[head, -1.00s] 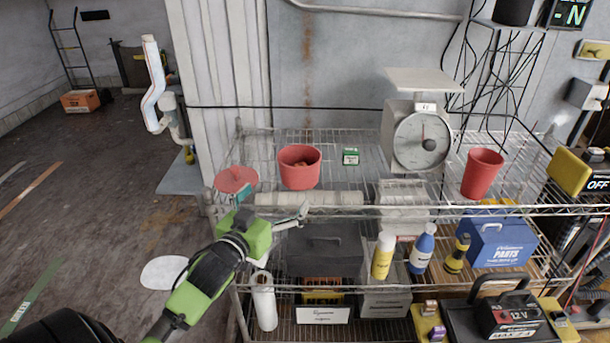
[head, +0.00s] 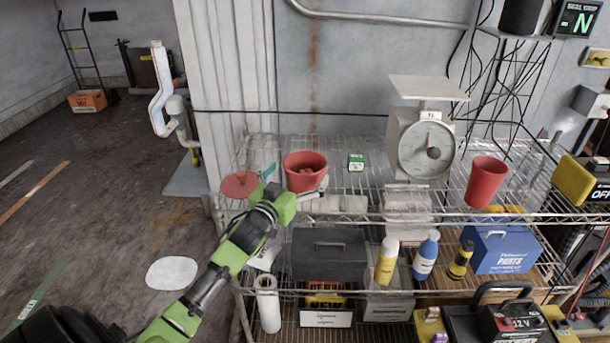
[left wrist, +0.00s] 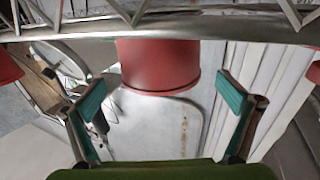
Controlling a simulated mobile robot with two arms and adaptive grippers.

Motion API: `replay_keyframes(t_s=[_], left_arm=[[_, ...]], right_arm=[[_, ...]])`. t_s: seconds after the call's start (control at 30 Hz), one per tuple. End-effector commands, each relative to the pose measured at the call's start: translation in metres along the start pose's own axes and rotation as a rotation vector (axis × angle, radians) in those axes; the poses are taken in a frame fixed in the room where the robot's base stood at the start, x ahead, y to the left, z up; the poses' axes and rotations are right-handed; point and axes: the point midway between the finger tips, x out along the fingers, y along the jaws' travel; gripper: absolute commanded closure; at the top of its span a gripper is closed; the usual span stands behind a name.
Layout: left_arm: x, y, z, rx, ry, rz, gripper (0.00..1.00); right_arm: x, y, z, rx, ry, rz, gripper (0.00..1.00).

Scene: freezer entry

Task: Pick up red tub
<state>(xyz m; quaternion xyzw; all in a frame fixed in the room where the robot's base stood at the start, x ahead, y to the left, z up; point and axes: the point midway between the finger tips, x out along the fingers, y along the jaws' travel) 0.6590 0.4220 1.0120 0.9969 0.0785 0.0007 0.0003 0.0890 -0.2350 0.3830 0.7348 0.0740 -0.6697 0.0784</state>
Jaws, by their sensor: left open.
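The red tub (head: 305,178) stands on the top wire shelf with some brownish-orange contents inside. In the left wrist view the red tub (left wrist: 158,65) is straight ahead, in line with the gap between the fingers. My left gripper (head: 294,182) is open at the front of the tub, one finger on its left and the other at its lower right. In the left wrist view both teal-padded fingers of the gripper (left wrist: 163,108) are spread apart with nothing between their tips. I cannot tell whether a finger touches the tub. My right gripper is not in view.
A red round lid (head: 239,185) lies left of the tub. A small green box (head: 356,162), a dial scale (head: 427,143) and a red cup (head: 486,182) stand to the right. The wire shelf's front edge (head: 400,216) runs below. Bottles and boxes fill the lower shelf.

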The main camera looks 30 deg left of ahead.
Motion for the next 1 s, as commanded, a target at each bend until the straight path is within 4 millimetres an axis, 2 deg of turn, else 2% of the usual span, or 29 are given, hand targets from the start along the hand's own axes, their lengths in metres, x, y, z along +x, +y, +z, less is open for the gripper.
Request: replay_keyframes(t_s=[0.2,0.53,0.7,1.0], left_arm=[[0.026,-0.001,0.000,0.001,0.000,-0.001,0.00],[0.031,0.000,0.002,0.001,-0.001,0.000,0.00],[0.031,0.000,0.001,0.001,-0.001,0.000,0.41],[0.031,0.000,0.000,0.001,0.001,0.000,0.41]], right_arm=[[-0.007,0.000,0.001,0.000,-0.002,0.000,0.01],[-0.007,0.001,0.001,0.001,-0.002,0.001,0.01],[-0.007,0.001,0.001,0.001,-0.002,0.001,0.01],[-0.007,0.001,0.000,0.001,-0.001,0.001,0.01]])
